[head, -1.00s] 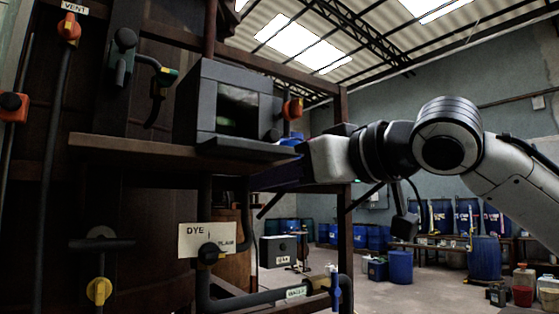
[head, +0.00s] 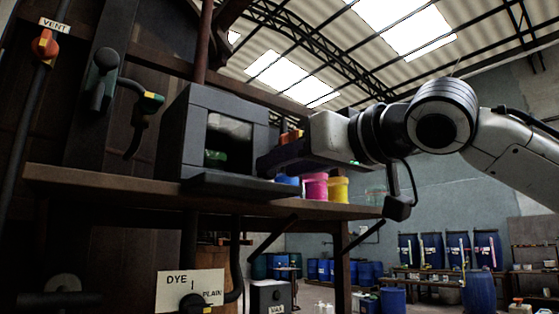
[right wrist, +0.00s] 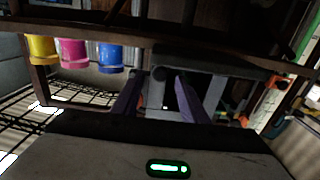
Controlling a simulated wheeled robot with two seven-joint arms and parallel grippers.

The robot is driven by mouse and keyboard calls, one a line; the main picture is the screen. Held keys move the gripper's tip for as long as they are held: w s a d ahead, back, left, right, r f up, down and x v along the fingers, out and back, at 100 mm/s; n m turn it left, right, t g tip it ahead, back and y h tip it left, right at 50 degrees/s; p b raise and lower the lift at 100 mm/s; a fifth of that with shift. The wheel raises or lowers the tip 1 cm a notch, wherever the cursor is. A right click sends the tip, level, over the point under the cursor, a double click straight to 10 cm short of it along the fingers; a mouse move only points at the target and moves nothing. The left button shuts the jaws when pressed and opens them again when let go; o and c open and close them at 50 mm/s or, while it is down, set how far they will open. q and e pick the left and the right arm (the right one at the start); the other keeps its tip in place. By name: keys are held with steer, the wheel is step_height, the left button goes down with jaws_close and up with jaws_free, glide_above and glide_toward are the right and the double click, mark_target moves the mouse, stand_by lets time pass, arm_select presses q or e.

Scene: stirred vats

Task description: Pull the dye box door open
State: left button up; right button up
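The dye box (head: 175,135) is a dark grey box on a wooden shelf. Its front opening (head: 228,130) shows a dark inside with something green and pale. A dark slab (head: 240,186) sticks out nearly flat below the opening and looks like the lowered door; I cannot tell for certain. My right gripper (head: 264,165) is at the box's right front, just above the slab's right end. In the right wrist view its two purple fingers (right wrist: 160,76) are apart, with the grey box frame (right wrist: 213,95) beyond and nothing clearly held. My left gripper is not in view.
Blue, pink (head: 315,186) and yellow (head: 338,189) tubs stand on the shelf (head: 110,190) right of the box, below my right gripper.

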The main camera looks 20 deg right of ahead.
steer(key=shift+x, duration=0.9)
jaws_close()
steer(key=shift+a, duration=0.1)
